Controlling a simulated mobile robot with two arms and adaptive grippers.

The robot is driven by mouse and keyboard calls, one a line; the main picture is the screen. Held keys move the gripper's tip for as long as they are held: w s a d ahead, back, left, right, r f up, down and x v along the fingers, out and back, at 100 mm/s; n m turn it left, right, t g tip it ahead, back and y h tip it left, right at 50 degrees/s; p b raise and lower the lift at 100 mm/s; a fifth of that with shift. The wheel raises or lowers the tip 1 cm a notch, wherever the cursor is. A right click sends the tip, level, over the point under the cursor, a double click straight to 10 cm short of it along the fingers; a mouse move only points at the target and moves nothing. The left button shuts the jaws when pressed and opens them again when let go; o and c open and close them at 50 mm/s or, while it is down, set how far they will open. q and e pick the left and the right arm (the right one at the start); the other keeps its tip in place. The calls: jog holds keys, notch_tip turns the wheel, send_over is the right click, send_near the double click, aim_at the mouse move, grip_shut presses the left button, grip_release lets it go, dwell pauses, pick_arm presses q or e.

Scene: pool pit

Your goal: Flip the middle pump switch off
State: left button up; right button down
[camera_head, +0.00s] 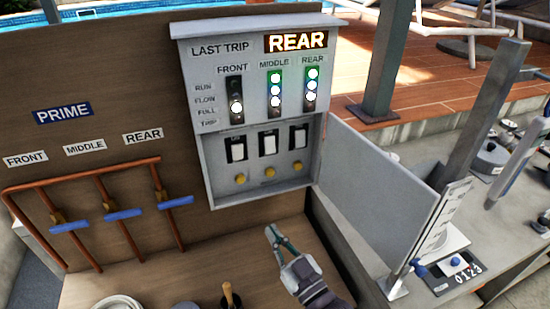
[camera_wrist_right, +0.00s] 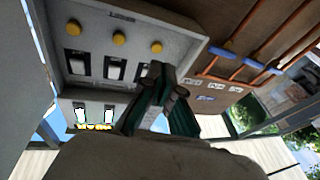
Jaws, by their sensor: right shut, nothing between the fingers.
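The grey pump control box (camera_head: 197,170) hangs on the wooden panel. It has three white switches in a row: front (camera_head: 237,149), middle (camera_head: 268,145) and rear (camera_head: 299,137). Which way each switch is set is too small to tell. The middle column of lights (camera_head: 275,89) shows several lit lamps. In the right wrist view the box is turned over, with the middle switch (camera_wrist_right: 115,68) in the centre of the row. My right gripper (camera_head: 272,233) is shut and empty, below the box and apart from it. Its fingers also show in the wrist view (camera_wrist_right: 163,78). My left gripper is out of view.
A yellow knob (camera_head: 270,172) sits under the middle switch, with one on each side. The box's open door (camera_head: 375,190) stands out to the right. Copper pipes with blue-handled valves (camera_head: 122,214) are at left. A plunger-like handle (camera_head: 228,295) stands low in front.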

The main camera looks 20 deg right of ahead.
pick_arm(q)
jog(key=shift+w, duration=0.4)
pick_arm(e)
jog(key=d+r+m+t+h, duration=0.3)
jog(key=d+r+t+h, duration=0.1)
jog(key=r+t, duration=0.1)
jog(key=shift+s+d+r+m+h, duration=0.2)
jog(key=shift+d+r+m+h, duration=0.15)
jog(key=shift+r, duration=0.5)
jog(key=p, duration=0.4)
send_near(273, 144)
notch_tip(273, 144, up, 4)
jog(key=w, duration=0.2)
jog(key=w+p, duration=0.1)
jog(key=w, duration=0.1)
jog(key=shift+w+a+f, duration=0.1)
jog(key=shift+a+f, duration=0.05)
jog(key=shift+f, duration=0.1)
jog(key=shift+w+f, duration=0.2)
jog(key=shift+w, duration=0.35)
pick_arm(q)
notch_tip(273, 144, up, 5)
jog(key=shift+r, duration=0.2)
